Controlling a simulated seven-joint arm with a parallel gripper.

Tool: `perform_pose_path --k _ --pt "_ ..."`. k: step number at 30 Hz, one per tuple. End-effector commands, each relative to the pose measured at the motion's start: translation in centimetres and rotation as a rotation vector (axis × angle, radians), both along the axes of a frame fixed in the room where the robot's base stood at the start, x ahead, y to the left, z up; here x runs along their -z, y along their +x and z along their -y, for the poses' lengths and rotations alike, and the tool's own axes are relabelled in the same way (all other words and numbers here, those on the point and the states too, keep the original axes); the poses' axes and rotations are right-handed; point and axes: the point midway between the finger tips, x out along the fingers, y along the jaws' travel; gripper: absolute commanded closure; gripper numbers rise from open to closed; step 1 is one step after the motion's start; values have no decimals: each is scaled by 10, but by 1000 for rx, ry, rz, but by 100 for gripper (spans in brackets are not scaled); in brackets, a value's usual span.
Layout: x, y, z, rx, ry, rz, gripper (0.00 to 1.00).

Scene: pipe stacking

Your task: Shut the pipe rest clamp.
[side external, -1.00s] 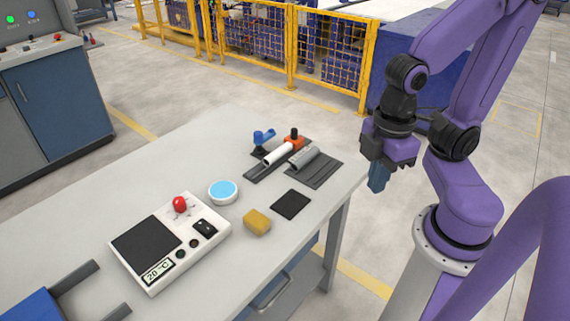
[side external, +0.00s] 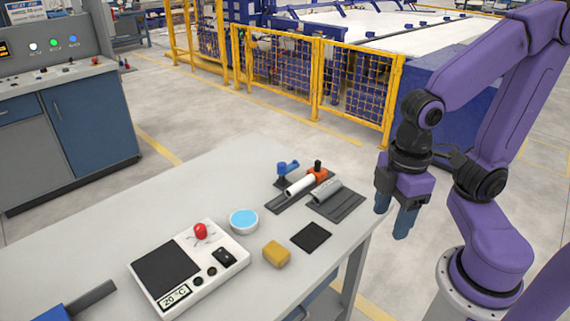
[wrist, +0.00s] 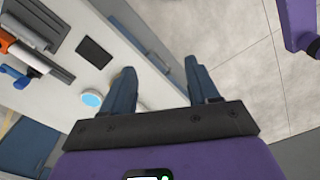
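The pipe rest clamp has a blue lever part (side external: 287,167) and an orange block (side external: 317,175) with a black knob, at the back of the table. A white pipe (side external: 299,187) lies beside them on a dark base. Whether the clamp is open or shut is too small to tell. In the wrist view, the orange part (wrist: 6,42) and blue part (wrist: 14,71) show at the left edge. My gripper (side external: 394,214) is open and empty, pointing down by the table's right edge, well apart from the clamp. Its two fingers stand apart in the wrist view (wrist: 160,68).
A grey pipe (side external: 326,192) lies on a dark plate right of the clamp. A black pad (side external: 311,236), yellow block (side external: 276,254), blue-topped round dish (side external: 244,221) and white device with a red knob (side external: 201,232) stand nearer. The table's left side (side external: 130,235) is largely clear.

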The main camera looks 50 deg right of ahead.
Motion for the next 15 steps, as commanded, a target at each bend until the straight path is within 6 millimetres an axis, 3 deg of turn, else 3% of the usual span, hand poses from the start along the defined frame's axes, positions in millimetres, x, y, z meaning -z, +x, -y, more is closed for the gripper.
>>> perform_pose_path --k 9,15 --pt "-24 108 -42 259 -6 -4 41" --pt "-32 186 -47 430 -10 -8 41"
